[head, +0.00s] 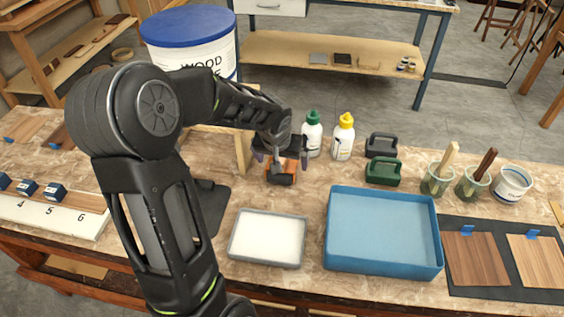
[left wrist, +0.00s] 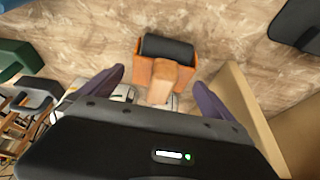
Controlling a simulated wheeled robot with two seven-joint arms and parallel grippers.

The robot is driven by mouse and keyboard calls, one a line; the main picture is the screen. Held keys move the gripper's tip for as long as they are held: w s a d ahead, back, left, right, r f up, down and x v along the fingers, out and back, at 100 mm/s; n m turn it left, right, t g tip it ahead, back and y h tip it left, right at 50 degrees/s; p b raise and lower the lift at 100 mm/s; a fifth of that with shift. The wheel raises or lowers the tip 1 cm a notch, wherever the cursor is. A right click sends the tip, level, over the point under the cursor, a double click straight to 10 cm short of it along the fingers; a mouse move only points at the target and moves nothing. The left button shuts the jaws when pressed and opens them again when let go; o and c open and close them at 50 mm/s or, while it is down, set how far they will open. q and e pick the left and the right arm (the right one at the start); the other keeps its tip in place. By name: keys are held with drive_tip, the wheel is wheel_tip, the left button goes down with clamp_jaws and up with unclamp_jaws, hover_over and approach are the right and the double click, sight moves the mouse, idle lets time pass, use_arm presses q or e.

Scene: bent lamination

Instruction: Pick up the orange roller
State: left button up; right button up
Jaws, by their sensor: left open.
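The orange roller (head: 283,171) lies on the workbench in the head view, partly covered by my left gripper (head: 281,160). In the left wrist view the roller (left wrist: 164,70) shows its orange frame, dark cylinder and a tan wooden handle pointing toward the gripper. My left gripper (left wrist: 158,92) is open, with a purple finger on each side of the roller's handle and a visible gap on both sides. I cannot tell its exact height above the roller. My right gripper is not in view.
Glue bottles with green (head: 312,133) and yellow (head: 344,136) caps stand just right of the roller. A white-filled tray (head: 235,255) and a blue tray (head: 331,262) lie in front. A wooden frame piece (left wrist: 245,107) stands close beside the right finger. A large bucket (head: 188,32) stands behind.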

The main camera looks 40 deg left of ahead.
use_arm(q)
drive_tip(key=shift+c, duration=0.2)
idle(0.3)
drive_tip(key=c, duration=1.6)
drive_tip(key=shift+r, duration=0.15)
wheel_tip(320, 180, up, 10)
drive_tip(key=shift+f, duration=0.1)
